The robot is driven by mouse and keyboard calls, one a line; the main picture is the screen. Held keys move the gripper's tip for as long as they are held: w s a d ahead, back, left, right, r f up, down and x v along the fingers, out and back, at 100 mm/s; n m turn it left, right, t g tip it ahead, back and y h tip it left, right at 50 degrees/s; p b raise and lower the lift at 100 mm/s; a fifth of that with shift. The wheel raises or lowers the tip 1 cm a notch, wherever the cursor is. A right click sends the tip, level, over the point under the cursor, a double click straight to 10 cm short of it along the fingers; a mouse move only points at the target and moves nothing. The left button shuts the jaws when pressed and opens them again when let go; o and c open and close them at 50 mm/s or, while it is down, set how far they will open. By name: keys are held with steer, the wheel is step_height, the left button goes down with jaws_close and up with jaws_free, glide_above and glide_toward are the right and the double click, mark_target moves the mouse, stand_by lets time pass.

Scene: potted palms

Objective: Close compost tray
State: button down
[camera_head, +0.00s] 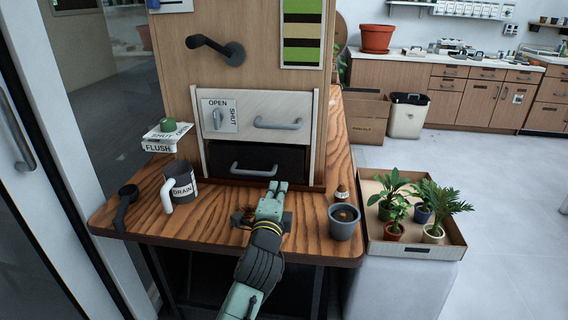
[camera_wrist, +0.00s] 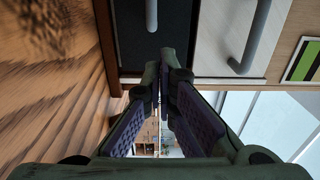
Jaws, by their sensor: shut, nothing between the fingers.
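The compost tray is most likely the black lower drawer (camera_head: 222,160) of the wooden unit, with a grey bar handle (camera_head: 254,171). It sits under a pale drawer front and looks nearly in line with it; I cannot tell whether a small gap is left. My gripper (camera_head: 277,187) is shut and empty, low in front of the drawer's right part. I cannot tell whether the fingertips touch it. In the wrist view the shut fingers (camera_wrist: 162,68) point past the dark drawer front (camera_wrist: 135,25), beside the wooden tabletop (camera_wrist: 50,70).
A mug labelled DRAIN (camera_head: 184,184) and a black scoop-like tool (camera_head: 126,205) stand left on the table. A grey pot (camera_head: 343,222) and a small labelled item (camera_head: 342,193) are right of my gripper. A cardboard tray (camera_head: 385,248) holds several potted plants farther right.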

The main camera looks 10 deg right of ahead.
mark_target(285, 164)
steer(key=p+x, duration=0.3)
steer(key=x, duration=0.6)
steer(key=shift+w+d, duration=0.1)
steer(key=shift+w, duration=0.05)
steer(key=shift+w+d+p, duration=0.1)
steer(key=shift+w+p, duration=0.2)
steer(key=shift+w, duration=0.1)
steer(key=shift+f, duration=0.1)
